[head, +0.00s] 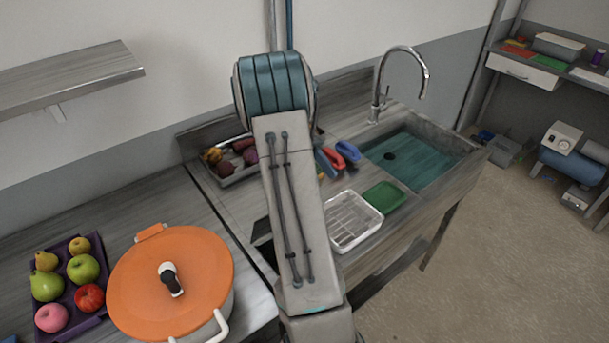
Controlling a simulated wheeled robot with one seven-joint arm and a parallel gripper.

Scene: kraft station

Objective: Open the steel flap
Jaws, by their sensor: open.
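I cannot make out a steel flap in the head view. My own arm stands upright through the middle of the picture and hides part of the counter behind it. My gripper is not in view, so its place relative to the flap does not show.
An orange-lidded pot (201,265) and a purple tray (95,247) of fruit stand on the left counter. A white rack (353,220) and a green tray (384,196) lie before the sink (421,157). A wall shelf (70,78) juts out upper left. The floor at right is partly clear.

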